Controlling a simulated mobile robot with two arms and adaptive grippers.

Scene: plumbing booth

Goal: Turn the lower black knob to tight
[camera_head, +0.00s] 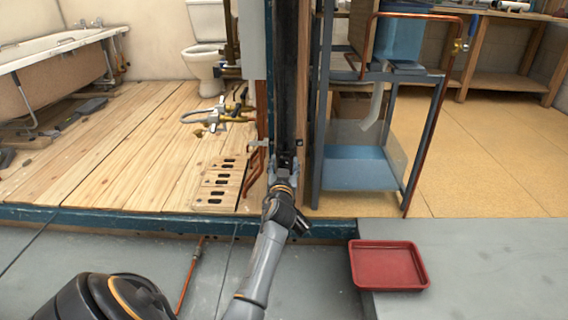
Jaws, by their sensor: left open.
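My left gripper (284,164) is at the lower part of the dark upright column (290,75) in the middle of the view. It is open, pointing away from me, and small in the picture. A small black piece (299,143) shows just above and right of it. I cannot tell whether this is the lower black knob, nor whether the gripper touches it. No other black knob can be made out clearly, and the arm and gripper cover part of the column's foot. My right gripper is not in view.
Copper pipes (256,165) run beside the column on the left. A grey metal frame with a blue basin (362,170) stands close on the right. A red tray (388,265) lies on the grey floor at front right. Slotted boards (216,185) lie at left.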

